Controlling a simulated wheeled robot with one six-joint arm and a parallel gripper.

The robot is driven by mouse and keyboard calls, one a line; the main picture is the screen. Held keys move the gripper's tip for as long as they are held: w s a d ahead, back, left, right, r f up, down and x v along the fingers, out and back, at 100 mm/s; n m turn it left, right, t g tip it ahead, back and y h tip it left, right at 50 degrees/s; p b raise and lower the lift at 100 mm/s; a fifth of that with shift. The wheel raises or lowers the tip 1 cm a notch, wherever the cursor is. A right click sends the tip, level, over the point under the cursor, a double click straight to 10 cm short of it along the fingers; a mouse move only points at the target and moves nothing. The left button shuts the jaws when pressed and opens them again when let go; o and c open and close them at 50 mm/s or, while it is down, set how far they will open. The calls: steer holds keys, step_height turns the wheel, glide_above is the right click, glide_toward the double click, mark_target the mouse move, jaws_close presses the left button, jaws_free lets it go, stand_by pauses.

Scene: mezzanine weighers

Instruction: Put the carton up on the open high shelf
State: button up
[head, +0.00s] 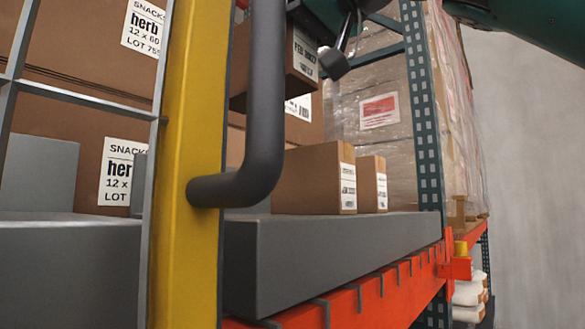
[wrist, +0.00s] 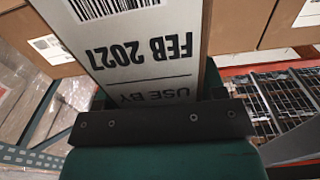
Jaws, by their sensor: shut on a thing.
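The carton is brown with a white label. In the wrist view, the carton (wrist: 150,50) fills the upper middle, and its label reads FEB 2027 upside down. My gripper (wrist: 158,100) is shut on it, with a dark finger pad at each side. In the head view, the held carton (head: 304,58) is at the upper middle, partly hidden by a grey bent pipe. A dark part of my gripper (head: 334,64) shows just right of it. The carton is above a grey shelf surface (head: 330,250) on an orange beam and appears clear of it.
Two small cartons (head: 315,180) (head: 373,184) stand on the grey surface. The yellow post (head: 185,180) and the grey bent pipe (head: 264,110) are in front at left. Large herb snack boxes (head: 75,100) stand behind. A wrapped stack (head: 375,110) and rack upright (head: 422,110) are at right.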

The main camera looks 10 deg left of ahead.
steer(key=shift+f+b, duration=3.6)
steer(key=shift+f, duration=4.45)
steer(key=o, duration=1.5)
steer(key=shift+f, duration=0.15)
